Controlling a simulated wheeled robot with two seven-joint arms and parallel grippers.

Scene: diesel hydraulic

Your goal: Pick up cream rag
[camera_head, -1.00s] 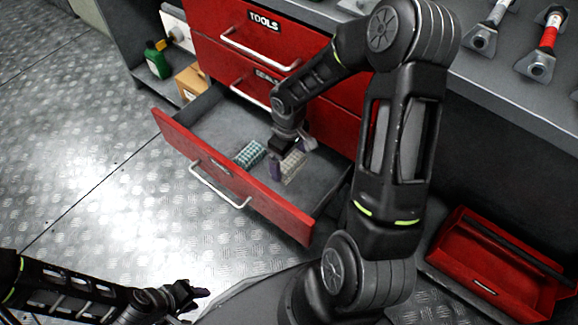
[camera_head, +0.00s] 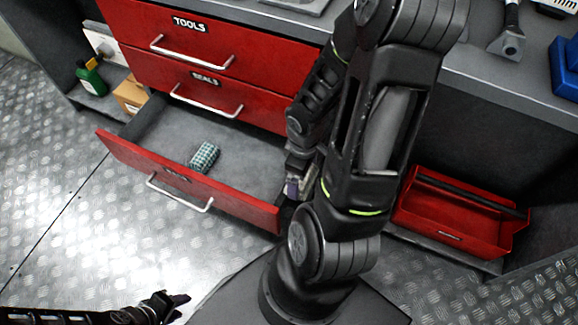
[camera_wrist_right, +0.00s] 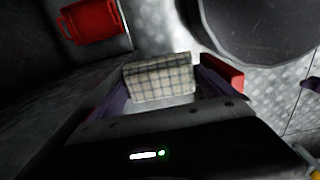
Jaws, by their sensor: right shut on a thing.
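The cream rag (camera_wrist_right: 160,78), with a checked pattern, is between the fingers of my right gripper (camera_wrist_right: 165,90) in the right wrist view. The gripper is shut on it. In the head view my right gripper (camera_head: 293,187) is at the right end of the open drawer (camera_head: 262,170), partly hidden by my own arm, and the rag cannot be made out there. My left gripper (camera_head: 178,300) is at the bottom left over the floor, apart from everything; its finger gap is too small to judge.
A teal checked rag (camera_head: 204,156) lies in the open drawer. A red toolbox (camera_head: 455,215) stands at the right below the bench (camera_head: 480,75). A green bottle (camera_head: 90,78) and a cardboard box (camera_head: 130,95) sit on a low shelf at the left.

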